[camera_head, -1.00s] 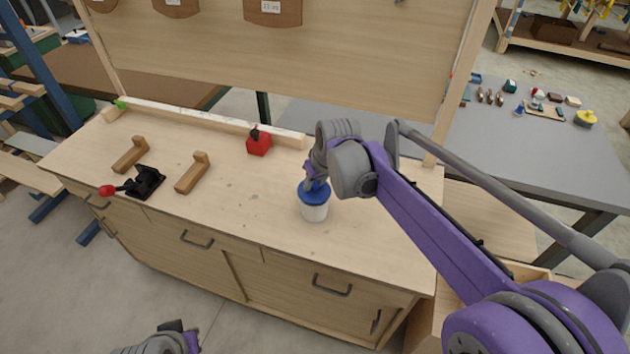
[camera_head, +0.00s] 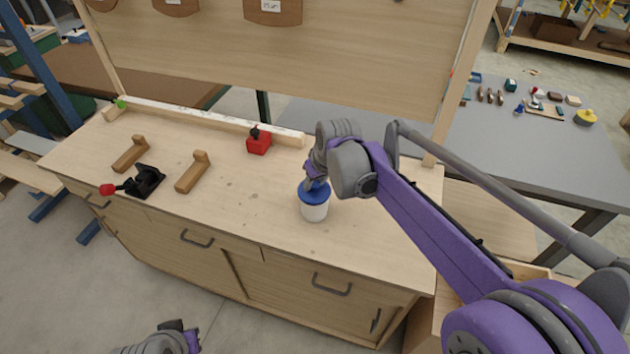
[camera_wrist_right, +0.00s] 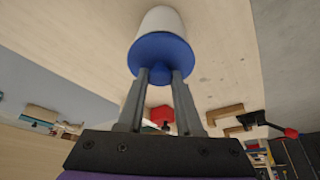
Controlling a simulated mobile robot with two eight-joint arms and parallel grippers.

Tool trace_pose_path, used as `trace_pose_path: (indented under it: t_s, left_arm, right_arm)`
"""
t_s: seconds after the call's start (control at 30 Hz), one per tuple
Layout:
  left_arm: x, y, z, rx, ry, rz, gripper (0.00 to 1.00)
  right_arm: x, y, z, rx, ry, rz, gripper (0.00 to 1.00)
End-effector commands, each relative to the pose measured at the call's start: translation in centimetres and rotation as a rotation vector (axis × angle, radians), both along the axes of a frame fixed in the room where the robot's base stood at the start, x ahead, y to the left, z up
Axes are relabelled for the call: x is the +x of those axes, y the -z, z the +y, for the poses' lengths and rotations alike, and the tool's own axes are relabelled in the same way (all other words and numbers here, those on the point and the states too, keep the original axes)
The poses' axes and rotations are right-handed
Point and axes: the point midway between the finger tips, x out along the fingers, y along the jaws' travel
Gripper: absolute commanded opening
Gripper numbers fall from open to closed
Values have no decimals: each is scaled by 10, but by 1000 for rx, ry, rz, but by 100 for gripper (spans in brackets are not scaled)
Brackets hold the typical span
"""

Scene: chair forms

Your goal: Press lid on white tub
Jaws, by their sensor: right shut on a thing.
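The white tub (camera_head: 314,212) stands upright on the wooden workbench, right of its middle. The blue lid (camera_head: 314,194) sits on top of the tub's mouth. In the right wrist view the lid (camera_wrist_right: 160,50) covers the end of the tub (camera_wrist_right: 160,20); I cannot tell whether it is fully seated. My right gripper (camera_head: 312,182) is above the lid, fingers pointing down. In the wrist view its fingers (camera_wrist_right: 158,82) are shut on the lid's small knob, which is mostly between the fingertips. My left gripper (camera_head: 178,340) is at the bottom edge, away from the bench; its fingers are not clear.
The workbench (camera_head: 240,200) is clear around the tub. A red box (camera_head: 259,144) with a black top stands farther back. Two wooden pieces (camera_head: 192,173) and a black clamp with a red handle (camera_head: 145,182) are at the left. A tall board stands behind.

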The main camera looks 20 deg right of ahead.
Motion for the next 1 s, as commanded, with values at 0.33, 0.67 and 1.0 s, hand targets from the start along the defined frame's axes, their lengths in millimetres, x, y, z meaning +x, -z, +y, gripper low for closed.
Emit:
trace_pose_path:
  t_s: [0.33, 0.67, 1.0]
  left_arm:
    - [0, 0, 0, 0, 0, 0, 0]
    - [-1, 2, 0, 0, 0, 1, 0]
    - [-1, 3, 0, 0, 0, 2, 0]
  right_arm:
    - [0, 0, 0, 0, 0, 0, 0]
    - [0, 4, 0, 0, 0, 0, 0]
    - [0, 6, 0, 0, 0, 0, 0]
